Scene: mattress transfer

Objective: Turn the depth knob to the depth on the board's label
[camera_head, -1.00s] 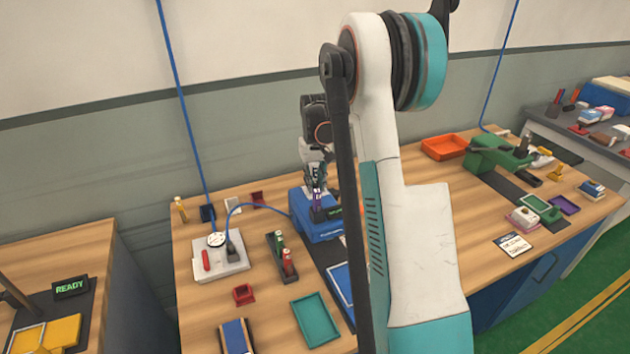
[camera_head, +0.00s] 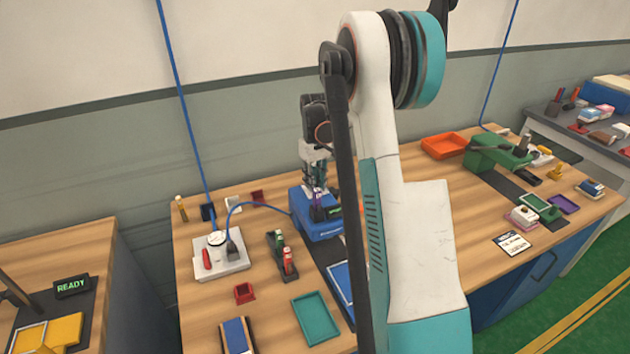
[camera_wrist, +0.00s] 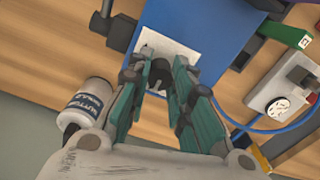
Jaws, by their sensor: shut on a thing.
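A blue machine (camera_head: 318,228) stands on the wooden bench in the head view, with a small display on it whose reading is too small to tell. In the wrist view its blue body (camera_wrist: 205,25) carries a white plate (camera_wrist: 155,42). A dark round knob (camera_wrist: 159,72) sits at that plate. My gripper (camera_wrist: 160,70) has its two green-padded fingers on either side of the knob and is shut on it. In the head view my gripper (camera_head: 315,180) is at the machine's top, partly hidden by my arm. No legible depth label shows.
A white box with a dial (camera_head: 220,262) and a blue cable is left of the machine. A teal tray (camera_head: 316,318) lies in front. A white labelled cylinder (camera_wrist: 85,103) is left of my fingers. A text card (camera_head: 514,243) and green machine (camera_head: 490,155) are at right.

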